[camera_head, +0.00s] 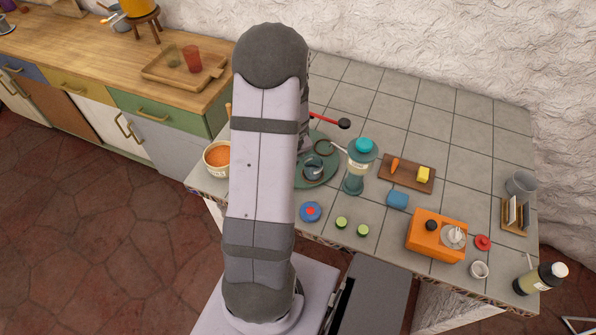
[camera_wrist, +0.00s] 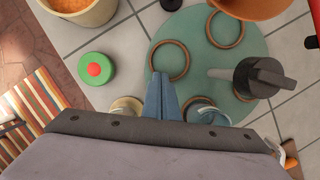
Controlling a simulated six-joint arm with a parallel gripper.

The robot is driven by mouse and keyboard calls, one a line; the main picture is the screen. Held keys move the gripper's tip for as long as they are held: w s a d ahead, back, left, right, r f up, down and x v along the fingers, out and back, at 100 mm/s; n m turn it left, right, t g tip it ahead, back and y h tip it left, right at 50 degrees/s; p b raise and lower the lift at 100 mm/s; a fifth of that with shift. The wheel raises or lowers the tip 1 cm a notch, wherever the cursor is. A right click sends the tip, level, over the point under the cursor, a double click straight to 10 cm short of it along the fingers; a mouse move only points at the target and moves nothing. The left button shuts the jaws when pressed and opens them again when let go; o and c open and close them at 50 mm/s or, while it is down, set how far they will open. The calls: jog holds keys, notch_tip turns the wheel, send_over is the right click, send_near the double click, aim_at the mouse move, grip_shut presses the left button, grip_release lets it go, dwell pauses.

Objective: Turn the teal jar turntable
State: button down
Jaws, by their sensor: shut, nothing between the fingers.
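The teal turntable (camera_wrist: 225,58) is a flat round disc on the tiled counter; in the head view its right part (camera_head: 325,180) shows beside my arm, which hides the rest. In the wrist view two brown rings (camera_wrist: 169,60) (camera_wrist: 225,29) lie on it, and a dark upright piece with a grey bar (camera_wrist: 257,78) stands at its right side. My gripper (camera_wrist: 160,76) is shut and empty, its blue-grey fingertips seen over the disc's left edge. I cannot tell whether they touch it. In the head view my arm hides the fingertips.
A bowl of orange food (camera_head: 217,158) is at the left. A red handle with a black end (camera_head: 332,121) reaches out behind. A cutting board (camera_head: 407,176) and orange box (camera_head: 437,237) stand right. The back right tiles are clear.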

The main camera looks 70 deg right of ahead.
jog(key=shift+w+d+r+p, duration=0.1)
jog(key=shift+w+d+p, duration=0.25)
jog(key=shift+w+p, duration=0.4)
jog(key=shift+w+d+p, duration=0.3)
jog(key=shift+w+p, duration=0.25)
jog(key=shift+p, duration=0.25)
jog(key=shift+w+d+p, duration=0.7)
jog(key=shift+w+p, duration=0.05)
jog(key=shift+p, duration=0.5)
jog(key=shift+w+d+p, duration=0.2)
jog(key=shift+d+p, duration=0.05)
jog(key=shift+p, duration=0.05)
jog(key=shift+a+b, duration=0.2)
jog(key=shift+b, duration=0.1)
jog(key=shift+s+a+b, duration=0.15)
jog(key=shift+a+b, duration=0.45)
jog(key=shift+a, duration=0.05)
jog(key=shift+s+a+r+b, duration=0.1)
jog(key=shift+a+b, duration=0.65)
jog(key=shift+a, duration=0.2)
jog(key=a+r+p, duration=0.3)
jog(key=r+p, duration=0.1)
jog(key=r, duration=0.6)
jog(key=shift+s, duration=0.25)
